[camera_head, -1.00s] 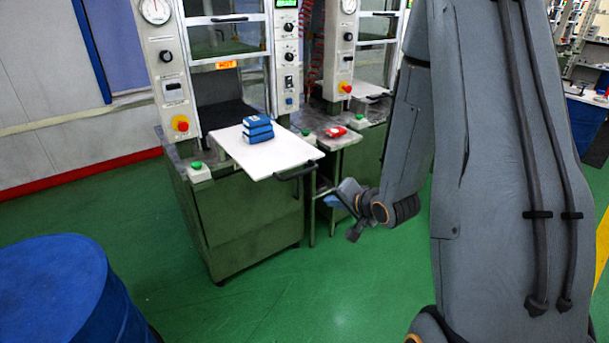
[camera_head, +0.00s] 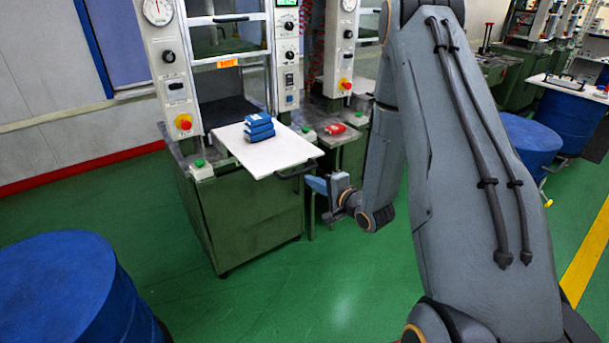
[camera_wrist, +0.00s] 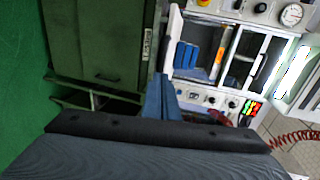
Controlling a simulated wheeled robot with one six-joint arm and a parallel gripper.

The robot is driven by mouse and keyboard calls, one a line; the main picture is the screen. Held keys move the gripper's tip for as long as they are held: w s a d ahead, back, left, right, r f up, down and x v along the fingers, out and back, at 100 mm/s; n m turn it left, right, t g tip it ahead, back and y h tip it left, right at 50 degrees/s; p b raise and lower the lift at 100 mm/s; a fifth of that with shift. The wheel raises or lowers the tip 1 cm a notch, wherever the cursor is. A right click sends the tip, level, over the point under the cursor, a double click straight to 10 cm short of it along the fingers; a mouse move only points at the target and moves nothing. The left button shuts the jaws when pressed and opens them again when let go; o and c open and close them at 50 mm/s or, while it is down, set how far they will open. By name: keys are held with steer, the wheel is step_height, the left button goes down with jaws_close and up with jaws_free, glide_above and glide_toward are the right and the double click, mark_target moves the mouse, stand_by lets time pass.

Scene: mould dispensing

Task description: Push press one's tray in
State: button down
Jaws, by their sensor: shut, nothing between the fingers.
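Press one (camera_head: 178,88) stands at left centre in the head view. Its white tray (camera_head: 290,155) sticks out of the front, with a dark handle (camera_head: 297,170) on its front edge. A stack of blue blocks (camera_head: 258,128) sits on the tray and also shows in the wrist view (camera_wrist: 187,55). My gripper (camera_head: 316,184) is shut and empty, just below and to the right of the handle, apart from it as far as I can see. Its blue fingers also show in the wrist view (camera_wrist: 161,97). The exact gap to the tray is hard to judge.
A red item (camera_head: 335,129) lies beside the tray, on the surface in front of the second press (camera_head: 342,50). A blue drum (camera_head: 70,290) stands front left. More blue drums (camera_head: 525,145) stand at the right. The green floor before the press is clear.

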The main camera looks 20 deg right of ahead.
mark_target(298, 174)
steer(key=shift+p+x, duration=0.75)
steer(key=shift+x, duration=1.6)
